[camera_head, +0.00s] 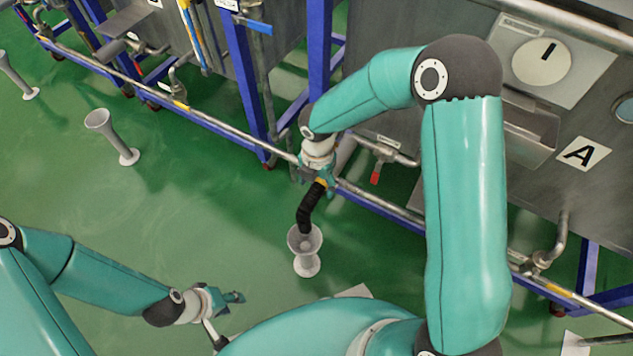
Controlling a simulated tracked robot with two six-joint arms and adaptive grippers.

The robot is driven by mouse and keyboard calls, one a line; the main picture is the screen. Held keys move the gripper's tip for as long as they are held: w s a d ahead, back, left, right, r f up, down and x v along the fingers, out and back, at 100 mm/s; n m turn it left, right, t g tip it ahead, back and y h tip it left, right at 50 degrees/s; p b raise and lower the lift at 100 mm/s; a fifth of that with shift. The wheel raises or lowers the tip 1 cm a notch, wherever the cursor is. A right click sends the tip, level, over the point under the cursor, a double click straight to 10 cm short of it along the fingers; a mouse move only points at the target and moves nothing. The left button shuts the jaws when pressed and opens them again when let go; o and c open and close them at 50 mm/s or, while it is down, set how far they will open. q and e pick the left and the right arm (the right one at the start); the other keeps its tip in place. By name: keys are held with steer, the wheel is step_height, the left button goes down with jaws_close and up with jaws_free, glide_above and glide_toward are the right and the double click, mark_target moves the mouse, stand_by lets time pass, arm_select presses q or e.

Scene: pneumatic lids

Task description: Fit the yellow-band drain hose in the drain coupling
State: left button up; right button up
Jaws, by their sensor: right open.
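The black drain hose (306,211) has a yellow band (320,183) near its upper end. The hose bends down, and its lower end is at the mouth of a pale funnel stand (306,264) on the floor. My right gripper (317,184) is open, with its fingers on either side of the banded end. The drain coupling cannot be made out; the gripper and wrist cover the area above the band, so I cannot tell whether the hose is seated. My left gripper (236,297) is low over the floor, away from the hose; its jaw opening is unclear.
A long metal rail (225,130) and blue frame legs (247,90) run along the steel tanks. A red-handled valve (376,177) is just right of my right gripper. More funnel stands (113,140) stand at left. The green floor between is clear.

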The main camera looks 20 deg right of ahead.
step_height(320, 180, up, 12)
stand_by(0.6)
steer(key=shift+f, duration=0.1)
